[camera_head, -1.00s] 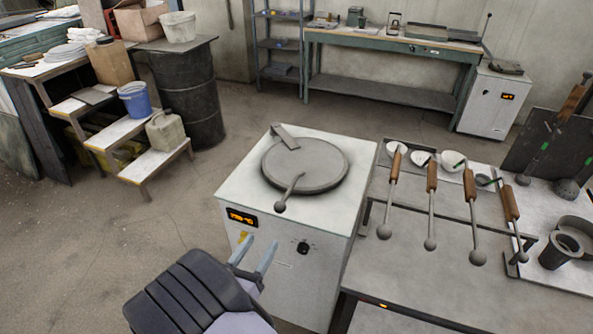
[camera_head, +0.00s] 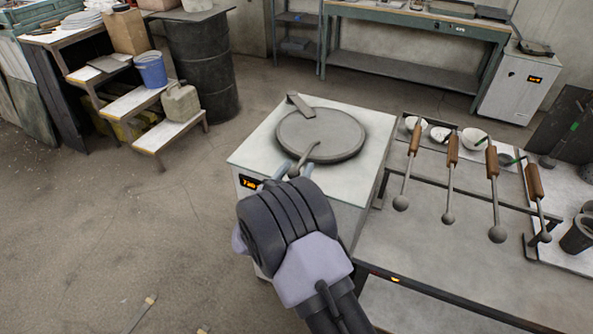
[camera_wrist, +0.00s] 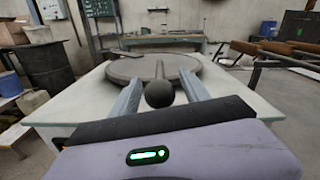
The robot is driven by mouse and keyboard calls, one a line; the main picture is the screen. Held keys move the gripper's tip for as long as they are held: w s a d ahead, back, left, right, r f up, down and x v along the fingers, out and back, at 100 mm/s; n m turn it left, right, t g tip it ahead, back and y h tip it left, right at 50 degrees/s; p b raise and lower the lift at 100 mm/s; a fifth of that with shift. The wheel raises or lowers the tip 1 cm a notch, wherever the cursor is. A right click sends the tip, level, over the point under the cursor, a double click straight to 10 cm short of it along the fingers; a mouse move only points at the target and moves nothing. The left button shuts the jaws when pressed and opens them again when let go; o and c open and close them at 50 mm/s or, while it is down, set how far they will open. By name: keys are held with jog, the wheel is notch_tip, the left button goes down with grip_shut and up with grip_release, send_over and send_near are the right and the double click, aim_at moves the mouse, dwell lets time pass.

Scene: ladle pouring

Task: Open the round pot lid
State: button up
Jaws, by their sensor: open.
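The round grey pot lid (camera_head: 330,134) lies flat on top of the white furnace box (camera_head: 252,155). A handle bar (camera_head: 305,157) runs from the lid toward me and ends in a dark ball, which shows clearly in the wrist view (camera_wrist: 159,94). My gripper (camera_head: 285,172) is at the front edge of the furnace top, its fingers open. In the wrist view the ball lies between the two fingers (camera_wrist: 160,98), with a gap visible on each side. My wrist hides part of the furnace front in the head view.
A metal table (camera_head: 455,235) at the right holds several ladles with wooden handles (camera_head: 453,150) and small white bowls. Stepped shelves with a blue bucket (camera_head: 151,69) and a black drum (camera_head: 203,62) stand at the back left. The floor at left is mostly clear.

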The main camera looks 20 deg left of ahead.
jog(key=shift+c, duration=0.2)
grip_shut()
dwell(1.2)
